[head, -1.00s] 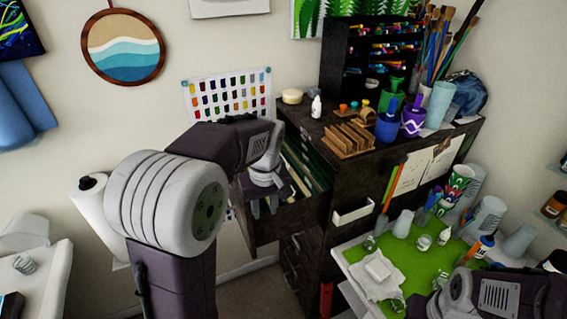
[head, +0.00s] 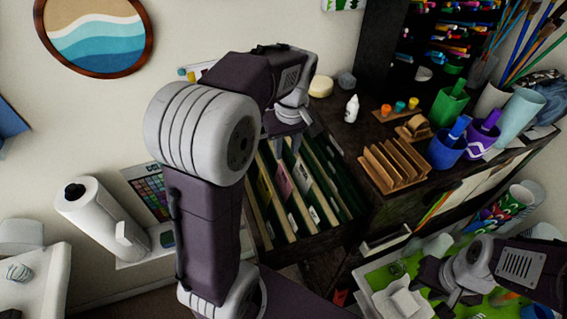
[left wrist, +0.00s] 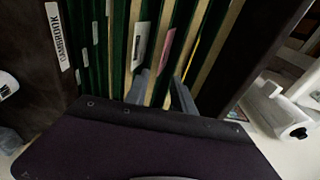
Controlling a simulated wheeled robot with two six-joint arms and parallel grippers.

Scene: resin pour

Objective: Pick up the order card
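An open file drawer (head: 309,242) holds green hanging folders and tan dividers with small white, pink and yellow tabs or cards. A pink one (left wrist: 168,48) and a white one (left wrist: 140,45) show in the left wrist view; I cannot tell which, if any, is the order card. My left gripper (head: 284,147) points down over the drawer. Its two grey fingers are apart in the left wrist view (left wrist: 164,92), with a tan divider edge between them and nothing visibly held. My right gripper (head: 440,290) is low over the green-topped table; its fingers are unclear.
The dark cabinet top beside the drawer carries a wooden rack (head: 393,166), a white bottle (head: 351,108) and coloured cups (head: 447,149). The green mat (head: 379,277) at lower right is cluttered.

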